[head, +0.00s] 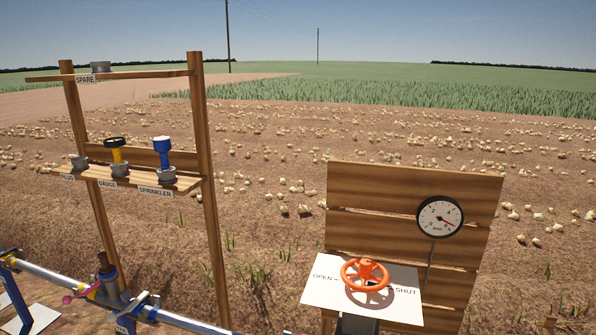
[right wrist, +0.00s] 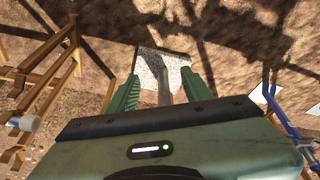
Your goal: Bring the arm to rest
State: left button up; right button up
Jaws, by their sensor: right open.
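My right gripper (right wrist: 163,90) shows in the right wrist view, its two green fingers apart and pointing down toward the ground. I see nothing held between them. Neither of my grippers shows in the head view.
An orange handwheel (head: 366,274) sits on a white OPEN/SHUT plate (head: 405,304) before a wooden board (head: 375,190) with a gauge (head: 440,217). A wooden shelf rack (head: 203,130) holds fittings at left. A pipe (head: 50,278) runs low at left.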

notch_tip(320, 180, down, 23)
jog(key=g+p, duration=0.1)
jog(key=p, duration=0.1)
jog(key=s+d+f+g+p, duration=0.1)
jog(key=s+d+f, duration=0.2)
jog(key=s+f, duration=1.3)
jog(key=shift+s+g, duration=0.3)
jog(key=shift+s, duration=0.9)
